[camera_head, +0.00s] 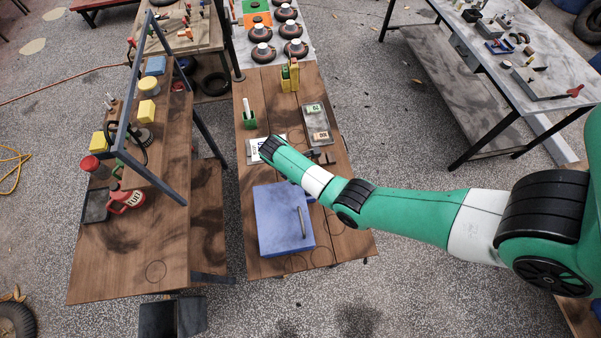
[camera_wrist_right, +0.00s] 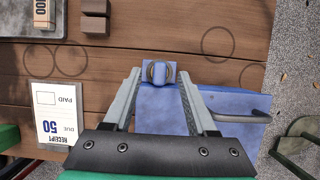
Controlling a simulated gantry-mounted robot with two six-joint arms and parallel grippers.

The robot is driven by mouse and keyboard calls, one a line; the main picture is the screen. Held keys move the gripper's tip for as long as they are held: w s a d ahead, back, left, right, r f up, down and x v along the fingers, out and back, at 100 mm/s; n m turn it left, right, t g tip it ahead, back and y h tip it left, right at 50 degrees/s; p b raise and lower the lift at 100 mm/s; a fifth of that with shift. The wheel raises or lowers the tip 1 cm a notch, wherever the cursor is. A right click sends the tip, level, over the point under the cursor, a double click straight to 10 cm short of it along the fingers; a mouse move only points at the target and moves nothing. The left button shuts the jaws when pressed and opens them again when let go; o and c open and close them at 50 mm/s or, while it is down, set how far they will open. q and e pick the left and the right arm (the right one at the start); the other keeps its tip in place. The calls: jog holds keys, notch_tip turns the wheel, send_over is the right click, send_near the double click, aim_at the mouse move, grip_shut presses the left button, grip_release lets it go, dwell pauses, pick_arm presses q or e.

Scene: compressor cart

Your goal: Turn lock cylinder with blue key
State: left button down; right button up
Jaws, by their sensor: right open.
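A blue box (camera_head: 279,221) with a grey bar handle (camera_head: 302,222) stands on the middle wooden table in the head view. It also shows in the right wrist view (camera_wrist_right: 168,112), behind my fingers. A small blue piece with a round metal ring or collar (camera_wrist_right: 158,72) sits at the box's edge, between my right fingertips; I cannot tell whether it is the key or the lock cylinder. My right gripper (camera_wrist_right: 160,80) is open around it, with a gap on both sides. In the head view my right arm hides this gripper. My left gripper is not in view.
A receipt card (camera_wrist_right: 53,118) lies left of the gripper in the wrist view. Brown blocks (camera_wrist_right: 95,17) and a grey tray (camera_head: 317,124) lie nearby. A shelf table (camera_head: 130,250) stands to the left. The table's near right corner is bare.

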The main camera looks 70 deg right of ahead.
jog(key=shift+x, duration=1.45)
grip_shut()
